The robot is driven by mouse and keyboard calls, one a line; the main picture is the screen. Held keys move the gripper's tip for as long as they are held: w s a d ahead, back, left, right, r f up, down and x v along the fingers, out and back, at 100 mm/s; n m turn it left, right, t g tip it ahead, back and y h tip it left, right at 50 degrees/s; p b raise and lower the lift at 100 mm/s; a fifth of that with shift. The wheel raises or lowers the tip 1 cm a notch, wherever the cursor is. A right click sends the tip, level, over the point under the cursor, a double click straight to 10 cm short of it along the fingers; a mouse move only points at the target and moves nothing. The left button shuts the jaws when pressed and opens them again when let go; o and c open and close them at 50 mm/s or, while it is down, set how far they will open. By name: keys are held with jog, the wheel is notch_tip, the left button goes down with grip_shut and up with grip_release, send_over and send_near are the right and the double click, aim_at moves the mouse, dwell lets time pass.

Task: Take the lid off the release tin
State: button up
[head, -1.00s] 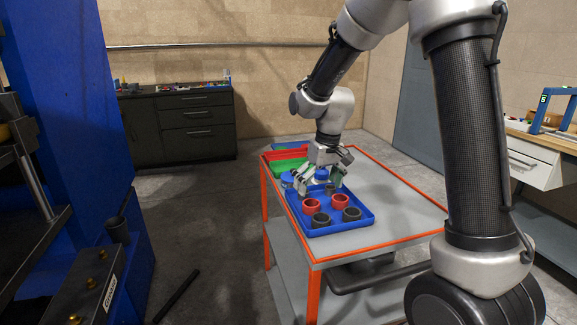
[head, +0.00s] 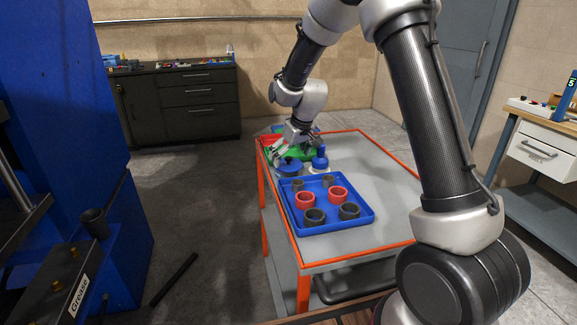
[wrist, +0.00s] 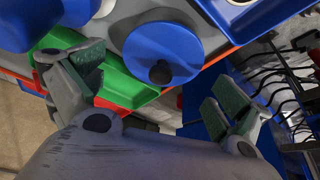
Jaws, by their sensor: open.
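The release tin (head: 290,174) stands on the cart just behind the blue tray, with its round blue lid (head: 289,165) on and a dark knob at the lid's centre. In the wrist view the lid (wrist: 165,42) and its knob (wrist: 160,73) lie in front of my fingers, near the middle. My gripper (head: 302,147) is above and behind the tin in the head view. In the wrist view my gripper (wrist: 155,92) is open, with green-padded fingers apart on either side and nothing between them. The fingers do not appear to touch the lid.
The blue tray (head: 367,222) holds red and dark cups. A blue-topped container (head: 320,162) stands right of the tin. Green and red bins (head: 268,143) sit behind on the grey cart (head: 390,197). A blue press (head: 60,90) stands left; the cart's right side is bare.

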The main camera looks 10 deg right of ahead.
jog(key=shift+x, duration=0.85)
jog(key=c, duration=0.9)
